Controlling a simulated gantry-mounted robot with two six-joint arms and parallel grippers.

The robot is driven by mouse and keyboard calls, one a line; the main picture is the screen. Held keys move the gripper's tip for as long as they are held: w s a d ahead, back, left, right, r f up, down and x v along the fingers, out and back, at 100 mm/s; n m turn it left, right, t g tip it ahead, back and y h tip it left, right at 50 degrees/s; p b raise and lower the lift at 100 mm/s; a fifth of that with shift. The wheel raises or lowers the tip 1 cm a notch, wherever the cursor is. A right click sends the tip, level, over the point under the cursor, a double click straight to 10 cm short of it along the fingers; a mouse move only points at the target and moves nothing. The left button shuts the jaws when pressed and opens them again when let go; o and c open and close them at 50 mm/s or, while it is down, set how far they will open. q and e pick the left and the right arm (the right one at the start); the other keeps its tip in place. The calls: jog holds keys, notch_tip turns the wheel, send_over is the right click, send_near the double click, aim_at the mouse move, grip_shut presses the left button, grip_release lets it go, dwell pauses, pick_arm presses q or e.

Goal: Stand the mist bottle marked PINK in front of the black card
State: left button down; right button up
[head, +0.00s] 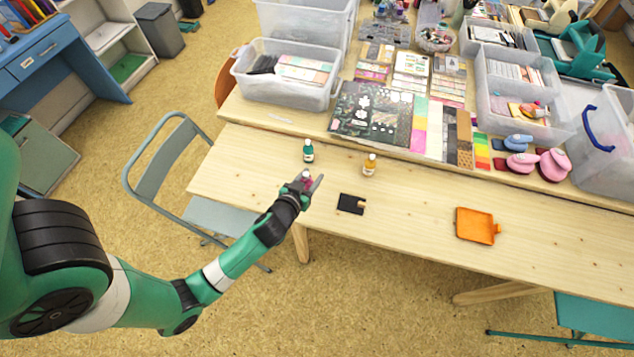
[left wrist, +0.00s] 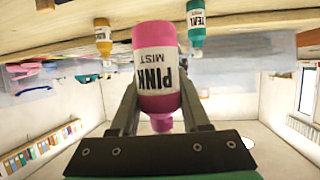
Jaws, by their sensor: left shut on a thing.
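The pink mist bottle (left wrist: 158,65), labelled PINK MIST, is between the fingers of my left gripper (head: 308,182), which is shut on it. In the head view the pink bottle (head: 305,178) is largely hidden by the fingers, near the table's front edge. Whether it touches the table is not clear. The black card (head: 349,204) lies flat on the table to the right of the gripper, with a small tan piece at its right edge. A teal bottle (head: 308,152) stands behind the gripper and an amber bottle (head: 370,165) stands to its right. My right gripper is not in view.
An orange tray (head: 474,225) lies further right on the table (head: 405,212). Pink and blue punches (head: 522,162), paper pads (head: 375,114) and clear bins (head: 290,90) fill the raised back part. The table between card and tray is clear.

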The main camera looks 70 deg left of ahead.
pick_arm(q)
jog(key=w+f, duration=0.1)
jog(key=w+a+f+b, duration=0.1)
jog(key=f, duration=0.1)
jog(key=a+f+b, duration=0.1)
jog(key=f, duration=0.1)
jog(key=shift+w+a+f, duration=0.1)
jog(key=shift+w+a, duration=0.15)
jog(key=shift+w, duration=0.15)
jog(key=shift+w+a, duration=0.1)
jog(key=shift+w, duration=0.05)
jog(key=shift+w+a+f+b, duration=0.15)
jog(key=shift+f+b, duration=1)
jog(key=shift+f, duration=0.7)
jog(key=shift+f, duration=0.1)
jog(key=shift+c, duration=1.9)
grip_release()
